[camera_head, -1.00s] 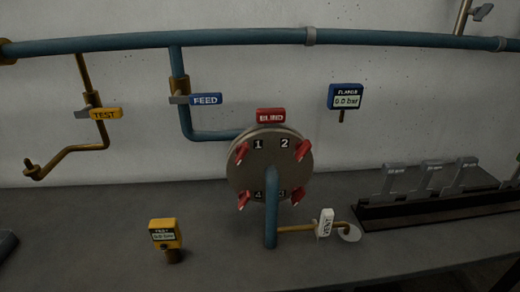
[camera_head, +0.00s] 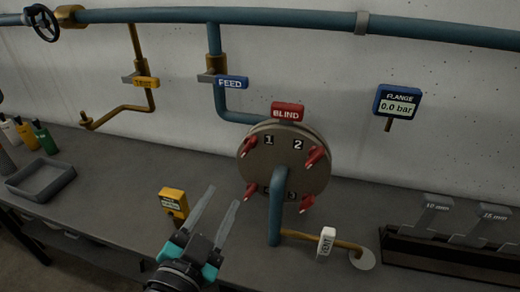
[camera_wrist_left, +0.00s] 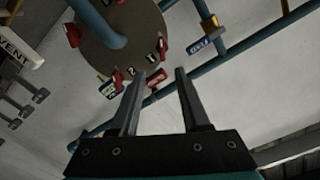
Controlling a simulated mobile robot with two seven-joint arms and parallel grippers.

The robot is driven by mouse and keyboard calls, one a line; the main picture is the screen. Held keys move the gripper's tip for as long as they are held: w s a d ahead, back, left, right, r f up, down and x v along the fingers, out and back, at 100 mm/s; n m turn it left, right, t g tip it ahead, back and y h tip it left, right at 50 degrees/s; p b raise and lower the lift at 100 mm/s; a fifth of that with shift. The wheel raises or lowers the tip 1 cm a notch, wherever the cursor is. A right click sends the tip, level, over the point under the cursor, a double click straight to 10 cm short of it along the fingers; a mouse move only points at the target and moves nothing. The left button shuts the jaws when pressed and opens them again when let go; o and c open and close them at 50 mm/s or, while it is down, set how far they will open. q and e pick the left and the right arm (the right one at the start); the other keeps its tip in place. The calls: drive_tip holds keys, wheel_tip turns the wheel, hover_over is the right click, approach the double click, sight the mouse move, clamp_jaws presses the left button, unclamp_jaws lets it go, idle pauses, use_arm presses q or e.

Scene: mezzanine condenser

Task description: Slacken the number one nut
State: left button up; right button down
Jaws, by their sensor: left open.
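A round grey flange disc (camera_head: 270,165) stands upright above the bench with several red nuts around it. The nut by number 1 (camera_head: 249,147) is at its upper left; it appears red beside the disc in the left wrist view (camera_wrist_left: 162,46). A red BLIND tag (camera_head: 287,112) sits on top of the disc. My left gripper (camera_head: 225,196) is open and empty, below and left of the disc, its fingers pointing up toward it. In the left wrist view its fingers (camera_wrist_left: 159,72) are apart, with nothing held between them. My right gripper is not in view.
A blue pipe (camera_head: 276,205) comes off the disc's front. A VENT handle (camera_head: 326,241) is at lower right. The FEED valve (camera_head: 231,82) and flange gauge (camera_head: 397,101) flank the disc. A grey tray (camera_head: 40,181) lies at left.

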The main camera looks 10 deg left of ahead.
sight(246, 152)
use_arm(q)
drive_tip(key=w+b, duration=0.1)
drive_tip(key=w, duration=1.4)
drive_tip(key=shift+d+r+b, duration=0.15)
drive_tip(key=shift+d+b, duration=0.05)
drive_tip(key=shift+b, duration=0.2)
clamp_jaws()
